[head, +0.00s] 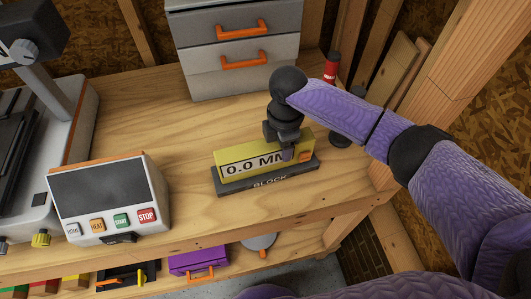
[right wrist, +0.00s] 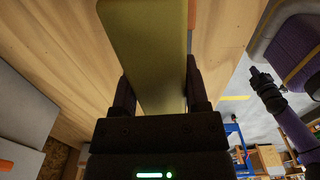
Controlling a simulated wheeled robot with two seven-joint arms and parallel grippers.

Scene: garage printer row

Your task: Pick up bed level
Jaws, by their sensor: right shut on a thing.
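The bed level is a yellow bar (head: 235,171) with a white "0.0 MM" face, at the middle of the workbench in the head view. It stands at or just above a dark base marked "BLOCK" (head: 235,187); I cannot tell if they touch. My right gripper (head: 287,152) comes down from above and is shut on the bar near its right end. In the right wrist view the yellow bar (right wrist: 150,50) runs between the two fingers. My left gripper (right wrist: 262,79) shows small at the right of that view, away from the bar; its jaws are unclear.
A control box (head: 105,195) with several buttons stands left on the bench, beside a printer (head: 78,95). A grey drawer unit (head: 238,75) is behind. A red bottle (head: 332,68) stands behind my right arm. Bare wood lies left of the level. A lower shelf holds a purple box (head: 200,260).

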